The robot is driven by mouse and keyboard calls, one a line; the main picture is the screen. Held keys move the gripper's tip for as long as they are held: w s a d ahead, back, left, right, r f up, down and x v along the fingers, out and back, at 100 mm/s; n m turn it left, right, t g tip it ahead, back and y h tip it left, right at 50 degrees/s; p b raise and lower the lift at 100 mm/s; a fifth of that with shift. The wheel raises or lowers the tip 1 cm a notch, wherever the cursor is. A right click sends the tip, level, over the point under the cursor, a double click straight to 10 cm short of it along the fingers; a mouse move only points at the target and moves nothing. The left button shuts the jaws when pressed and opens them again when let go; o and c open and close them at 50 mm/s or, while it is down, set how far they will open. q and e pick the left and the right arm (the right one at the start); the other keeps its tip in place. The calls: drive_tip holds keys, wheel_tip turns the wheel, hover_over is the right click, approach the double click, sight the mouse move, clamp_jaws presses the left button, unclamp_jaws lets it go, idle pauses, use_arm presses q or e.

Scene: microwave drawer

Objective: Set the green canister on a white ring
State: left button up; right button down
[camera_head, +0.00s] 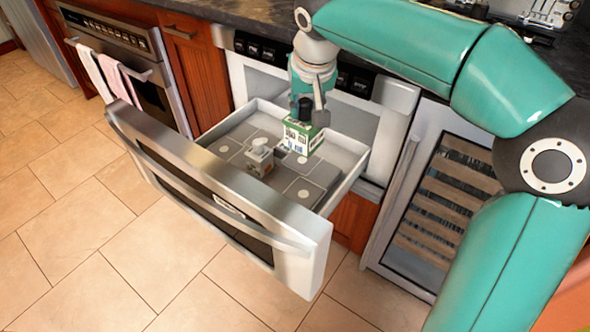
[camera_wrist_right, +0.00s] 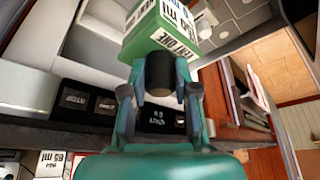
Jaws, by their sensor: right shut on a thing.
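The green canister (camera_head: 302,138) is a boxy green and white block with printed labels and a black top. My right gripper (camera_head: 306,108) is shut on its black top, above the back right part of the open drawer. In the right wrist view the canister (camera_wrist_right: 165,32) sits between the fingers of my right gripper (camera_wrist_right: 160,78). I cannot tell whether its bottom touches the drawer floor. A white ring (camera_head: 303,193) shows bare on a grey panel near the drawer's front right. Another white ring (camera_head: 223,148) shows at the left. My left gripper is out of view.
A grey and white canister (camera_head: 259,158) stands in the drawer, left of the green one. The drawer front (camera_head: 215,198) and the pale drawer walls (camera_head: 345,150) surround the panels. A wine cooler (camera_head: 435,200) stands to the right, and an oven with towels (camera_head: 118,76) to the left.

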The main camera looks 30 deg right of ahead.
wheel_tip(320, 180, down, 16)
drive_tip(key=b, duration=0.5)
drive_tip(key=shift+f, duration=0.25)
drive_tip(key=shift+b, duration=0.3)
drive_tip(key=shift+f, duration=0.2)
drive_tip(key=c, duration=0.9)
unclamp_jaws()
drive_tip(key=shift+r, duration=0.1)
drive_tip(key=shift+r, duration=0.1)
